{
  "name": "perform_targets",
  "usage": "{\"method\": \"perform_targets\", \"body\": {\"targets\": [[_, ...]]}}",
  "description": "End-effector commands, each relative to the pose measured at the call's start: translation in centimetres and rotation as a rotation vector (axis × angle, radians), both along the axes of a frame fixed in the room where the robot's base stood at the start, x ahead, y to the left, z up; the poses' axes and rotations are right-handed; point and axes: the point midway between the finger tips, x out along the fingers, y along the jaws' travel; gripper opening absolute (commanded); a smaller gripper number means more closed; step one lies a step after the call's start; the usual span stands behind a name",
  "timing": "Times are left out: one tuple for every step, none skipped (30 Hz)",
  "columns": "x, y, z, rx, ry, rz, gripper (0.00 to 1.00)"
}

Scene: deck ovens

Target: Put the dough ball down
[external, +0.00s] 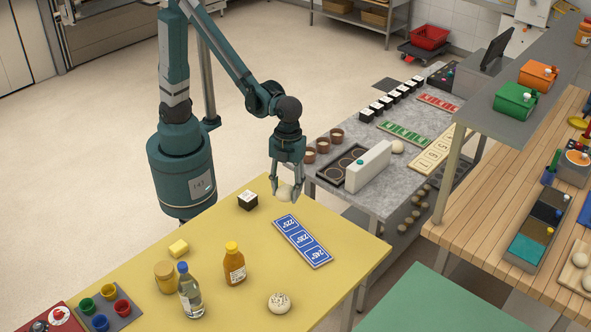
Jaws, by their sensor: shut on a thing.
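A pale dough ball (286,193) is held between the fingertips of my gripper (287,188). My gripper points down and is shut on the ball. It is above the far right part of the yellow table (215,262), near the table's far edge. I cannot tell exactly how high the ball is over the surface. The blue card with numbered panels (303,241) lies on the table just in front of the ball. A second pale, speckled ball (279,302) lies near the table's front edge.
A black-and-white cube (248,200) stands left of my gripper. A grey counter (385,197) with a white upright box (368,166) is close on the right.

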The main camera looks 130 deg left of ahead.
Motion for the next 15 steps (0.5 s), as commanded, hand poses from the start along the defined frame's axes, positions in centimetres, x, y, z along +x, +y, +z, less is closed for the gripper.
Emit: {"method": "perform_targets", "body": {"targets": [[0.5,1.3,0.1,0.0,0.0,0.023,0.28],[0.8,2.0,0.1,0.0,0.0,0.036,0.28],[1.2,2.9,0.1,0.0,0.0,0.053,0.28],[1.4,3.6,0.2,0.0,0.0,0.066,0.28],[1.6,4.3,0.2,0.0,0.0,0.079,0.28],[1.9,5.2,0.2,0.0,0.0,0.095,0.28],[2.2,6.0,0.2,0.0,0.001,0.108,0.28],[2.4,6.7,0.3,0.0,0.0,0.12,0.28],[2.7,7.6,0.3,0.0,0.0,0.137,0.28],[2.9,8.4,0.3,0.0,0.001,0.15,0.28],[3.1,9.1,0.3,0.0,0.001,0.162,0.28],[3.3,10.1,0.3,0.0,0.001,0.179,0.28],[3.4,10.8,0.4,0.0,0.001,0.192,0.28],[3.6,11.6,0.4,0.0,0.002,0.205,0.28],[3.8,12.6,0.4,0.0,0.002,0.222,0.28]]}}
